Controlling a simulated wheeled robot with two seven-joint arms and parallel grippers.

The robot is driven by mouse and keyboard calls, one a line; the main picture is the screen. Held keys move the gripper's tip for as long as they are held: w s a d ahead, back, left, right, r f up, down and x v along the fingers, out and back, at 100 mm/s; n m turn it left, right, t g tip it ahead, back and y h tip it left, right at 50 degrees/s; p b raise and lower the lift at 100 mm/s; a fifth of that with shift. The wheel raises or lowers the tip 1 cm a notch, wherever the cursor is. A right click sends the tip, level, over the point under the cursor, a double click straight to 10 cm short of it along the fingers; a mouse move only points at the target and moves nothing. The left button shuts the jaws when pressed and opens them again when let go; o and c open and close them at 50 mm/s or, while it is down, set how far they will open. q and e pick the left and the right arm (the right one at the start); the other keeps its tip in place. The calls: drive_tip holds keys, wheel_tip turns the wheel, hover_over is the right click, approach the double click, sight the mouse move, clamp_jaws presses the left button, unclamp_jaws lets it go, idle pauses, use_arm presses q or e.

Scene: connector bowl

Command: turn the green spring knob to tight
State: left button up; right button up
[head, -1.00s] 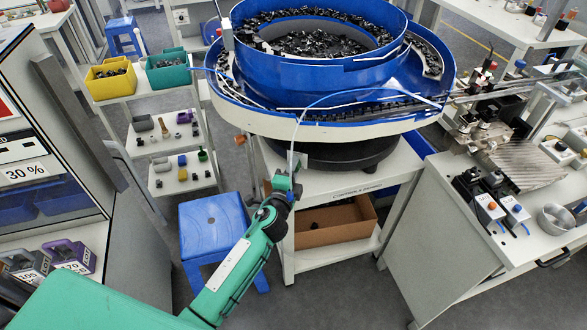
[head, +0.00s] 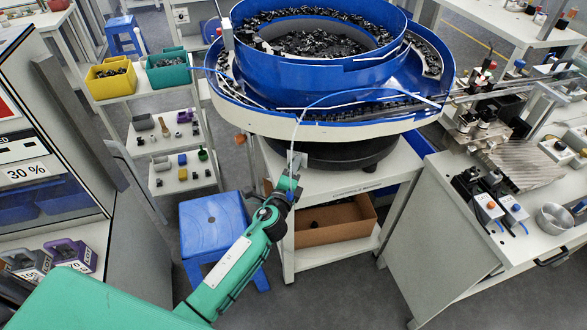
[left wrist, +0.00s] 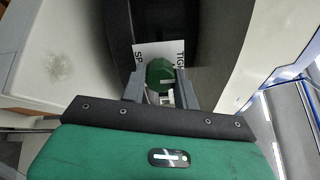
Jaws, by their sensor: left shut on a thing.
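The green spring knob (left wrist: 160,70) shows in the left wrist view, in front of a white label (left wrist: 147,52) with partly hidden lettering that reads "SP" and "TIGH". My left gripper (left wrist: 160,79) has one grey finger on each side of the knob and is shut on it. A small pale mark shows on the knob's face. In the head view my left gripper (head: 296,161) is at the underside of the blue bowl feeder (head: 330,75), beside its dark round base (head: 350,152). The knob is hidden there. My right gripper is not in view.
The feeder stands on a white stand (head: 330,178) with a cardboard box (head: 336,228) on its lower shelf. A blue stool (head: 212,222) is left of my forearm. A white cabinet (head: 440,230) stands at the right. A thin light-blue hose hangs by my gripper.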

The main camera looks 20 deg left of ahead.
use_arm(q)
drive_tip(key=shift+f, duration=0.1)
drive_tip(key=o, duration=1)
drive_tip(key=shift+s+b, duration=1.05)
drive_tip(key=shift+s, duration=5.85)
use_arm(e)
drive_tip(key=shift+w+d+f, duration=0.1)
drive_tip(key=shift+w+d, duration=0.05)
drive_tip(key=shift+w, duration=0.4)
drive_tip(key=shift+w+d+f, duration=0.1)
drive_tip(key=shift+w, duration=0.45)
